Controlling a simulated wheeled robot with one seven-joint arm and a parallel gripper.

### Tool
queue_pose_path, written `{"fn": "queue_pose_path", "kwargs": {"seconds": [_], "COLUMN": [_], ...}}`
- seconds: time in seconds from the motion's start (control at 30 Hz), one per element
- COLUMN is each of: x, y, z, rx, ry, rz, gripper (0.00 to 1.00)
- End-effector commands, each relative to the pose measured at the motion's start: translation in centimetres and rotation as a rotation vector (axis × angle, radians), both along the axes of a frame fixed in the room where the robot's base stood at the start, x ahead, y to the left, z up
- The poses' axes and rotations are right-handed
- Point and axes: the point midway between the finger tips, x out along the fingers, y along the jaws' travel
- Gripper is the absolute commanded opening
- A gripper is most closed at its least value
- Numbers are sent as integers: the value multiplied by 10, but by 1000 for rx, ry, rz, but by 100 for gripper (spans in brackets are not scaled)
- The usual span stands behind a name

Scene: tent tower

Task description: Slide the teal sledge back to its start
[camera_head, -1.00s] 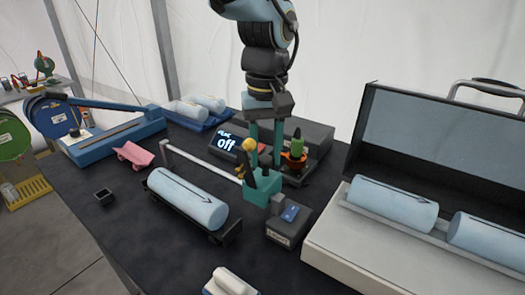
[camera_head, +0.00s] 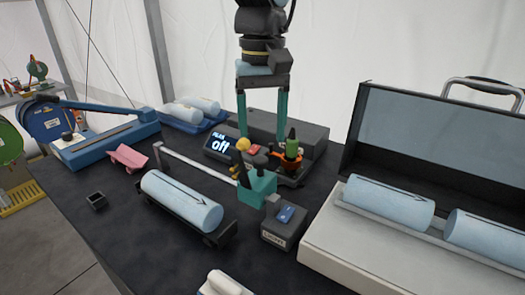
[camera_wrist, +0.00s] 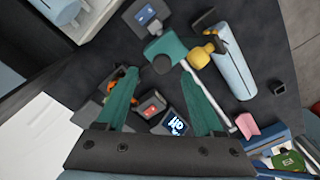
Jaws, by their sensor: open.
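The teal sledge (camera_head: 257,187) sits at the near right end of a pale rail (camera_head: 200,163), beside the grey box with the blue switch. It has a dark upright part and a yellow knob (camera_head: 243,145) by it. In the wrist view the sledge (camera_wrist: 166,46) lies beyond my fingertips. My gripper (camera_head: 262,138) is open and empty, its teal fingers wide apart above and behind the sledge, not visibly holding it. In the wrist view my gripper (camera_wrist: 155,72) points toward the sledge with a gap between.
A pale-blue cylinder (camera_head: 182,199) lies in a black cradle left of the sledge. A switch box (camera_head: 286,226) stands at its right. An open case (camera_head: 325,235) fills the right.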

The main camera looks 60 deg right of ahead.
Motion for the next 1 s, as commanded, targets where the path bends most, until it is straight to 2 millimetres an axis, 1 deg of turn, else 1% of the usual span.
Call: {"fn": "queue_pose_path", "kwargs": {"seconds": [0.03, 0.13, 0.2, 0.33, 0.5, 1.0], "x": [0, 0, 0, 0, 0, 0], "y": [-1, -1, -1, 0, 0, 0], "z": [9, 28, 38, 51, 56, 56], "rx": [-5, -4, -3, -1, 1, 1], "ry": [0, 0, 0, 0, 1, 1], "rz": [0, 0, 0, 0, 0, 0], "gripper": [69, 69, 69, 69, 69, 69]}}
